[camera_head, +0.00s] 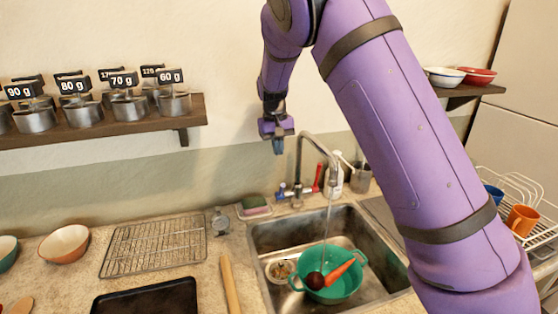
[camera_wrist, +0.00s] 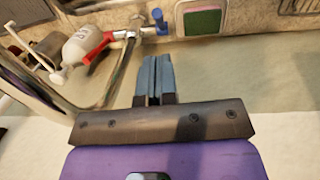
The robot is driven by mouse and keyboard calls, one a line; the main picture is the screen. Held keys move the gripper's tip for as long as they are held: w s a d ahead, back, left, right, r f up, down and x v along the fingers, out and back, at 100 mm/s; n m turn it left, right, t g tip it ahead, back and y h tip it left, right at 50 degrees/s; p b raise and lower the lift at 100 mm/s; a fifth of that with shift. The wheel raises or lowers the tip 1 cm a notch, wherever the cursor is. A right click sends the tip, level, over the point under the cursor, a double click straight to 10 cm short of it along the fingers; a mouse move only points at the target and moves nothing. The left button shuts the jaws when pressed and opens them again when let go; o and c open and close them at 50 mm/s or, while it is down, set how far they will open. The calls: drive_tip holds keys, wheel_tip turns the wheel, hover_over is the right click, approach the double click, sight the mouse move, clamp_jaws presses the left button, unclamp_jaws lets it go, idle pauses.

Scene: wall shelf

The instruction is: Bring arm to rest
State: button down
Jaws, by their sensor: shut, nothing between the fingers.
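My gripper (camera_head: 278,145) hangs from my raised purple arm, above and behind the sink, to the left of the faucet's top, pointing down. Its blue-grey fingers are together and hold nothing. In the wrist view the closed fingers (camera_wrist: 153,75) show in the middle, with the counter and sink fittings beyond them. My upper arm crosses the right half of the head view and hides part of the counter and wall behind it.
A wall shelf (camera_head: 100,128) with several labelled pots is at left. The faucet (camera_head: 318,148) runs into the sink (camera_head: 262,237), where a green colander (camera_head: 345,287) holds a carrot (camera_head: 340,271) and a dark round item. A dish rack (camera_head: 530,190) stands right. Wall space around my gripper is clear.

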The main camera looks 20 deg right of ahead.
drive_tip(key=s+d+r+t+y, duration=0.1)
drive_tip(key=s+d+r, duration=0.3)
drive_tip(key=s+r, duration=0.5)
drive_tip(key=s+d+r+t+y, duration=0.1)
drive_tip(key=s+d+r, duration=0.2)
drive_tip(key=s+r, duration=0.55)
drive_tip(key=s+d+t+h, duration=0.1)
drive_tip(key=s+t, duration=0.2)
drive_tip(key=s, duration=2)
drive_tip(key=shift+s+f+t, duration=0.2)
drive_tip(key=shift+f+t, duration=0.2)
